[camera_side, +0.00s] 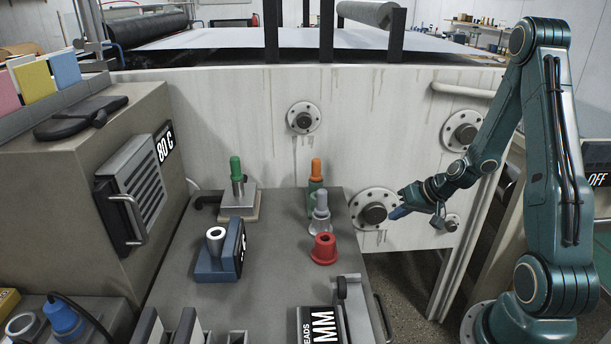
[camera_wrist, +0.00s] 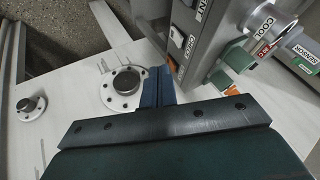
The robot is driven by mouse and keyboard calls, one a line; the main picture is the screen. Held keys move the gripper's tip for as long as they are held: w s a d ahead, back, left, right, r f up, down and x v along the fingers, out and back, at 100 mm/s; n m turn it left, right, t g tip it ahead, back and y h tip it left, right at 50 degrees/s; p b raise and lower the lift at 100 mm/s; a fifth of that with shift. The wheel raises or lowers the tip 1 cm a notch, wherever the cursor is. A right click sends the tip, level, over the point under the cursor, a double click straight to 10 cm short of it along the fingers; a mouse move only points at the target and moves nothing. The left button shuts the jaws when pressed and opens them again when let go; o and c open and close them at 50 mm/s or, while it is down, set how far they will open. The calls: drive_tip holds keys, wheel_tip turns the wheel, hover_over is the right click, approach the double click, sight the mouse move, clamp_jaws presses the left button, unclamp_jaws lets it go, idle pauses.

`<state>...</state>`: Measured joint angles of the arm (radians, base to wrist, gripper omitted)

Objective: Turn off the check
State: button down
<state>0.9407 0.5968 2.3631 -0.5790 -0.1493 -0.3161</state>
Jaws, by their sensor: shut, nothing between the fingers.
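In the wrist view, a grey panel carries small dark switches. A small white label (camera_wrist: 190,47) seems to read CHECK, though it is tilted and small. Which one the label belongs to is hard to tell. My gripper (camera_wrist: 158,86) has its blue fingers together and empty, just left of the panel, with a small apparent gap. In the side view, my gripper (camera_side: 398,212) is right of the bench, by a round flange; the switches are hidden there.
A green lever (camera_wrist: 236,58) and a cylinder labelled COOL (camera_wrist: 265,30) stick out right of the switches. A flange (camera_wrist: 124,88) lies on the white wall left of the fingers. On the bench (camera_side: 270,285) stand a red knob (camera_side: 323,249) and a blue block (camera_side: 218,262).

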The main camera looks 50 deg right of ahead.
drive_tip(key=shift+s+d+f+m, duration=0.2)
drive_tip(key=shift+d+f+m, duration=0.1)
drive_tip(key=shift+d+f, duration=0.25)
drive_tip(key=shift+a+f, duration=0.1)
drive_tip(key=shift+f, duration=0.05)
drive_tip(key=w+a+f, duration=0.3)
drive_tip(key=w+f, duration=0.4)
drive_tip(key=w, duration=0.2)
drive_tip(key=shift+a, duration=0.2)
idle(0.5)
drive_tip(key=shift+w+a+r, duration=0.1)
drive_tip(key=shift+w+a, duration=0.15)
idle(0.4)
drive_tip(key=shift+r, duration=0.2)
